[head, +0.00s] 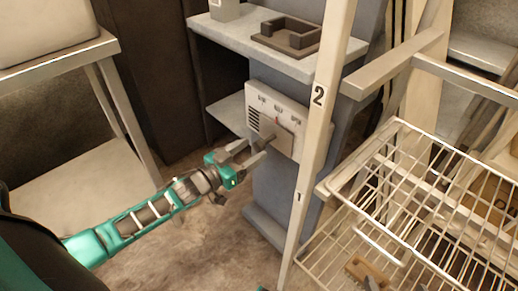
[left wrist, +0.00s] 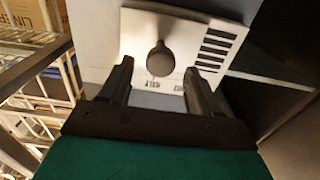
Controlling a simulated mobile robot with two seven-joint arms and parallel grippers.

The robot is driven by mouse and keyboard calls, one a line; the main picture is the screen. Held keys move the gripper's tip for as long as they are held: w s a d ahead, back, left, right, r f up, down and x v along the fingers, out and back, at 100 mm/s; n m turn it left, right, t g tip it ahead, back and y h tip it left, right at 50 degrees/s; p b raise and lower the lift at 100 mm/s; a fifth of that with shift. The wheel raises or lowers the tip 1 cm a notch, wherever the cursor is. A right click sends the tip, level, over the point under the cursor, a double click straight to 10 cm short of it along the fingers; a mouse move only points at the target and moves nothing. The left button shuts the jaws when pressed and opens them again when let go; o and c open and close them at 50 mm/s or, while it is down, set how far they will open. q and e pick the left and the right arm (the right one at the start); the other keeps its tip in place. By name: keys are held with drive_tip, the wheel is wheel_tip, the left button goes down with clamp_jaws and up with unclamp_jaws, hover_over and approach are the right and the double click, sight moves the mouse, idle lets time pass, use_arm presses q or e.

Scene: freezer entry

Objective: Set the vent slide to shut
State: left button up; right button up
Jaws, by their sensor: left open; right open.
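The vent panel (head: 286,104) is a pale plate on the front of a grey-blue column, with dark slots on its left and a row of small labels along its top. My left gripper (head: 250,150) is open just in front of the panel. In the left wrist view the panel (left wrist: 190,30) appears upside down, and the knob (left wrist: 160,60) shows beyond and between the open fingers (left wrist: 160,85), apparently not gripped. The labels are too small to read surely.
A pale post (head: 318,95) marked 1 and 2 stands just right of the panel. A wire basket rack (head: 400,128) fills the right. A shelf with a dark tray (head: 286,36) is above the panel. A metal table (head: 60,70) stands left. Floor below the arm is clear.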

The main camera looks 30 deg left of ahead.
sight(256, 147)
use_arm(q)
drive_tip(key=shift+b+x, duration=0.4)
drive_tip(key=shift+x, duration=1.5)
drive_tip(key=shift+c, duration=0.3)
clamp_jaws()
